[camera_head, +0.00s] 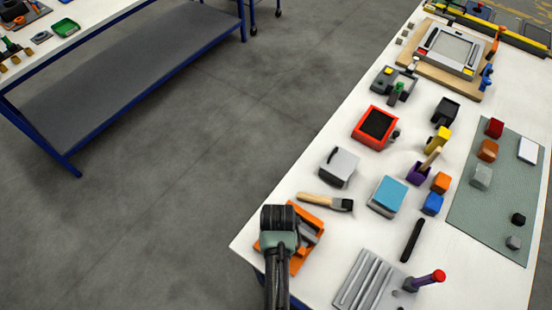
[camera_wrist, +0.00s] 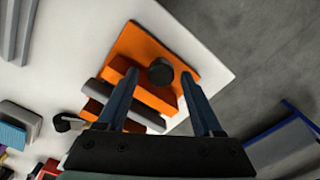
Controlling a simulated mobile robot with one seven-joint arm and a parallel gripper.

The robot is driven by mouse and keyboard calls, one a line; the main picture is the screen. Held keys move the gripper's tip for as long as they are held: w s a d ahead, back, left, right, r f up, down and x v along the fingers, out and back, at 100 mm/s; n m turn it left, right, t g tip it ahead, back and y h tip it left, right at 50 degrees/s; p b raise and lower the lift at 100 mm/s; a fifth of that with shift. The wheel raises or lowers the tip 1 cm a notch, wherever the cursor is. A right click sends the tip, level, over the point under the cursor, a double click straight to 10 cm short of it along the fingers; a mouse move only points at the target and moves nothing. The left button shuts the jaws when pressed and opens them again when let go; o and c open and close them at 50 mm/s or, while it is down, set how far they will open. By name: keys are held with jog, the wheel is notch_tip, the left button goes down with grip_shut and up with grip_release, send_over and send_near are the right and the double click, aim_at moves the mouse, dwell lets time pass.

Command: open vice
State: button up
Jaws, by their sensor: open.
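The vice is an orange block with grey jaws (camera_head: 312,226) at the near left corner of the white table in the head view. In the wrist view its orange base (camera_wrist: 135,48) lies below my gripper, with grey and orange bars across it. A round black knob (camera_wrist: 160,71) shows on the vice, between my fingers in the picture. My gripper (camera_wrist: 165,90) is open, its two blue-grey fingers on either side of the knob. I cannot tell whether they touch it. In the head view my arm hides part of the vice.
The white table (camera_head: 315,178) holds a brush (camera_head: 327,202), a grey box (camera_head: 339,166), a blue-topped block (camera_head: 388,196), a ridged grey block (camera_head: 368,283) and a red-topped purple tool (camera_head: 428,280) near the vice. Open floor lies left of the table edge.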

jog(key=m, duration=0.1)
jog(key=m+b, duration=0.1)
jog(key=m, duration=0.2)
jog(key=shift+s+f+m+b, duration=0.1)
jog(key=shift+f+m+b, duration=0.15)
jog(key=shift+m+b, duration=0.1)
jog(key=m+b, duration=0.2)
jog(key=m, duration=0.2)
notch_tip(320, 180, up, 14)
jog(key=f+p, duration=0.1)
jog(key=w+r+n+t+b, duration=0.1)
jog(key=w+r+n+t, duration=0.1)
jog(key=w+r+t, duration=0.6)
jog(key=w+r, duration=0.6)
jog(key=shift+a+t, duration=0.2)
jog(key=shift+t, duration=0.1)
